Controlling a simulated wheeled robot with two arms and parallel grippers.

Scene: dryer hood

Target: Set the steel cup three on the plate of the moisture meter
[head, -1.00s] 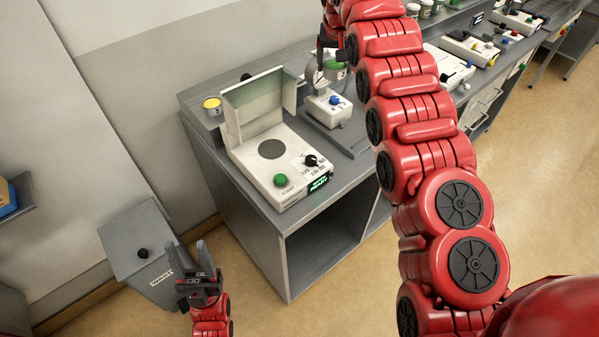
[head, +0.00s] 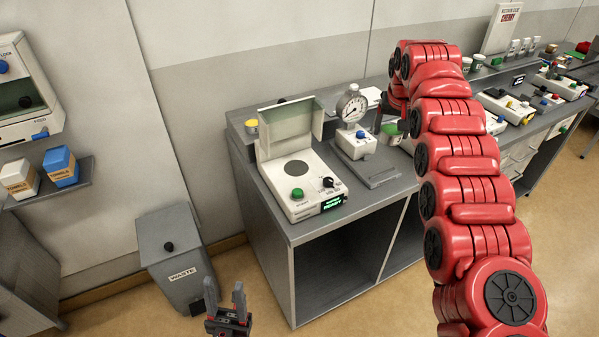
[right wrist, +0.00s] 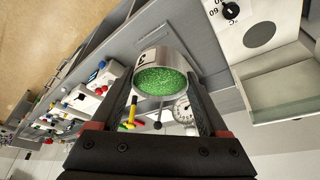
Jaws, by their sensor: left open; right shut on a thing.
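The steel cup (right wrist: 175,60), with a dark mark on its side and green granules inside, is held between the fingers of my right gripper (right wrist: 165,112). In the head view the cup (head: 391,129) shows right of the gauge device, partly hidden by my right arm. The moisture meter (head: 308,203) stands at the bench's left end with its lid raised. Its round dark plate (head: 296,170) is bare; it also shows in the right wrist view (right wrist: 260,34). The cup is apart from the plate. My left gripper (head: 225,297) is open and empty, low in front of the bench.
A gauge device (head: 354,138) stands between the meter and the cup. The raised lid (head: 289,128) stands at the plate's back. A waste bin (head: 178,258) is left of the bench.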

